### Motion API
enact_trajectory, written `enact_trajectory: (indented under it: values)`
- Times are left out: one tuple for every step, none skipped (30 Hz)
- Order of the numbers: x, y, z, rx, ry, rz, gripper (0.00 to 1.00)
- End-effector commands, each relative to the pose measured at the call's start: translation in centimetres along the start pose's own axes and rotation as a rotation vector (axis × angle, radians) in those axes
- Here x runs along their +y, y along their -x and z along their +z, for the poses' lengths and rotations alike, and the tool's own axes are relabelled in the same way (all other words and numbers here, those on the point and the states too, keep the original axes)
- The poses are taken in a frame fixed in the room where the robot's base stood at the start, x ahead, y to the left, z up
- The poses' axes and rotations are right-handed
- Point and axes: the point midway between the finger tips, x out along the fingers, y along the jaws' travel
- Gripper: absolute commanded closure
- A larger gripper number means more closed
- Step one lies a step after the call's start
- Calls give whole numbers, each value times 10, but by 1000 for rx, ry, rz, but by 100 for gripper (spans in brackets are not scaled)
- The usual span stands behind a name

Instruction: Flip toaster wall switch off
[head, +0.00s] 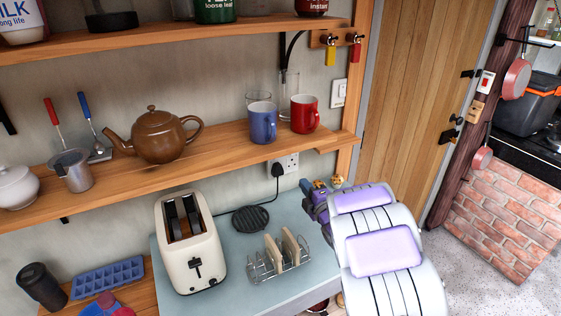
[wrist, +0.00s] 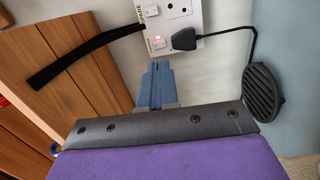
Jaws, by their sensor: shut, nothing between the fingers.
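The white wall socket (head: 287,163) sits under the shelf in the head view, and it also shows at the top of the wrist view (wrist: 193,13). It has small rocker switches, and one switch (wrist: 158,41) shows a red glow. A black plug (wrist: 184,39) is in the socket beside that switch. The cream toaster (head: 207,252) stands on the counter.
A toast rack (head: 265,268) and a round black trivet (head: 251,218) are on the counter near my arm. The wooden shelf (head: 230,143) overhangs the socket and holds a blue mug (head: 263,125), a red mug (head: 305,115) and a teapot (head: 160,137). A wooden door (head: 415,90) is to the right.

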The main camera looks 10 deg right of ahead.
Motion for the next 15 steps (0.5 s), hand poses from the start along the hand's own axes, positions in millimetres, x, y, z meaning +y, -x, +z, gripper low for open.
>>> enact_trajectory:
  values:
    - [-4,-1,-3,19,12,22,100]
    - [-4,-2,-6,31,20,38,100]
    - [-4,-2,-8,42,29,53,100]
    - [-5,-2,-10,49,35,62,100]
    - [-5,-3,-11,56,39,72,100]
    - [-5,-3,-12,62,42,82,100]
    - [-4,-3,-12,65,44,87,100]
    - [-4,-3,-12,67,45,91,100]
    - [-4,-3,-12,68,46,94,100]
    - [-4,-3,-12,69,46,95,100]
    - [-4,-3,-12,69,46,95,100]
    - [-4,-2,-11,68,46,95,100]
    - [-4,-2,-10,68,46,95,100]
    - [-4,-2,-10,68,45,95,100]
    - [-4,-2,-9,67,45,95,100]
